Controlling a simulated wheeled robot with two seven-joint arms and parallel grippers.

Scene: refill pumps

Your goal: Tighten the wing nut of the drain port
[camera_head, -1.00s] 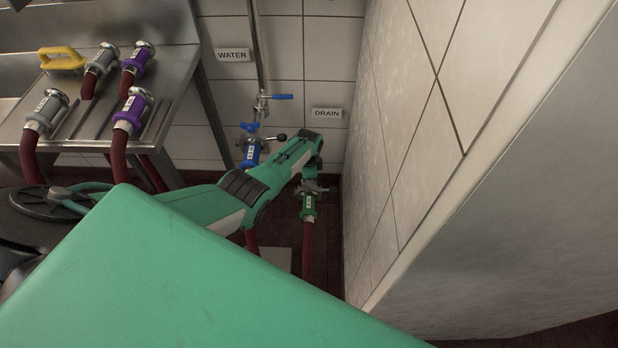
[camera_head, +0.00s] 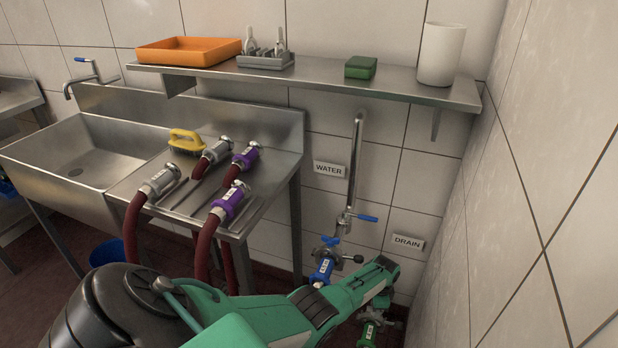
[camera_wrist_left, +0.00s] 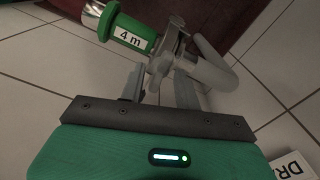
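In the head view my left gripper is at the drain port below the DRAIN sign (camera_head: 408,243), mostly hidden by my wrist. A green hose coupling (camera_head: 368,333) sits at the port, low beside the right wall. In the left wrist view the coupling (camera_wrist_left: 128,38), labelled "4 m", meets a grey clamp (camera_wrist_left: 170,55) with a curved pipe (camera_wrist_left: 213,66) behind it. The two fingers of my left gripper (camera_wrist_left: 162,88) stand apart at the clamp. I cannot make out the wing nut clearly or whether the fingers grip it. My right gripper is not in view.
A blue coupling (camera_head: 322,270) with a clamp hangs under the WATER sign (camera_head: 328,169), close to my left forearm. A tiled wall (camera_head: 520,200) bounds the right. A shelf (camera_head: 330,84) runs above. Purple and grey couplings lie on the sink's drainboard (camera_head: 262,200).

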